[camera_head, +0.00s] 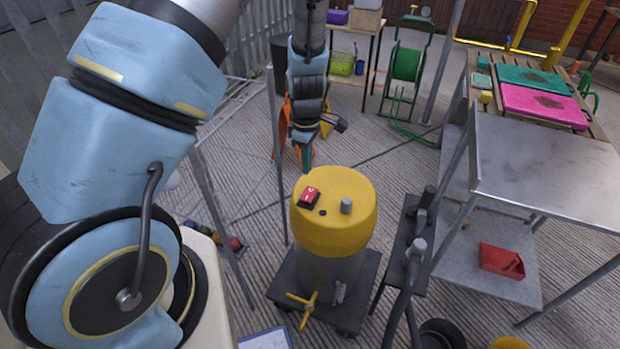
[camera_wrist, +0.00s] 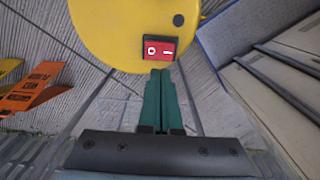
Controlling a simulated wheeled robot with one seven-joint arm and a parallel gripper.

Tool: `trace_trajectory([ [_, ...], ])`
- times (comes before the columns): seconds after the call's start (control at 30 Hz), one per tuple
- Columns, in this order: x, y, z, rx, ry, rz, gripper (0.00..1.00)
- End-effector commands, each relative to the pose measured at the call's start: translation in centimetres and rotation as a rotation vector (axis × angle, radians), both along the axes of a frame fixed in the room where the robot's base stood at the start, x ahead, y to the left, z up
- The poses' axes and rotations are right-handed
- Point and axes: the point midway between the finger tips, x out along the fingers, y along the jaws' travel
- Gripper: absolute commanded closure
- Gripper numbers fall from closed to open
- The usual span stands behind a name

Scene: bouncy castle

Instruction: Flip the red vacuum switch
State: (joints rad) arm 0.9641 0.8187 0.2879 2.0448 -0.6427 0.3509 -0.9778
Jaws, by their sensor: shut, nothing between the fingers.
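The red vacuum switch (camera_head: 309,196) is a rocker with white marks in a dark frame on the yellow top of the vacuum (camera_head: 350,185). In the wrist view the red switch (camera_wrist: 160,48) lies near the edge of the yellow top (camera_wrist: 105,35), just beyond my fingertips. My gripper (camera_head: 306,165) has green fingers and hangs by the rim of the yellow top, behind the switch in the head view. In the wrist view my gripper (camera_wrist: 160,74) is shut, with nothing between the fingers.
A grey knob (camera_head: 346,205) stands up on the yellow top. The vacuum's dark wheeled base (camera_head: 365,270) is on a ridged floor. A metal table (camera_head: 545,165) stands at right, with a red container (camera_head: 502,261) on its lower shelf. A thin upright pole (camera_head: 278,160) is left of the vacuum.

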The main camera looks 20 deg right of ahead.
Motion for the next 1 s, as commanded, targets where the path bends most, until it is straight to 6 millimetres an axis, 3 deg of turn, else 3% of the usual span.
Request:
trace_trajectory([
  [0.2,-0.2,-0.1,3.7,-0.003,-0.001,-0.002,1.0],
  [0.4,-0.2,0.0,5.3,-0.001,0.002,-0.001,1.0],
  [0.77,-0.2,0.1,5.5,0.0,0.001,-0.001,1.0],
  [1.0,-0.6,-0.6,4.3,-0.018,0.033,0.001,1.0],
])
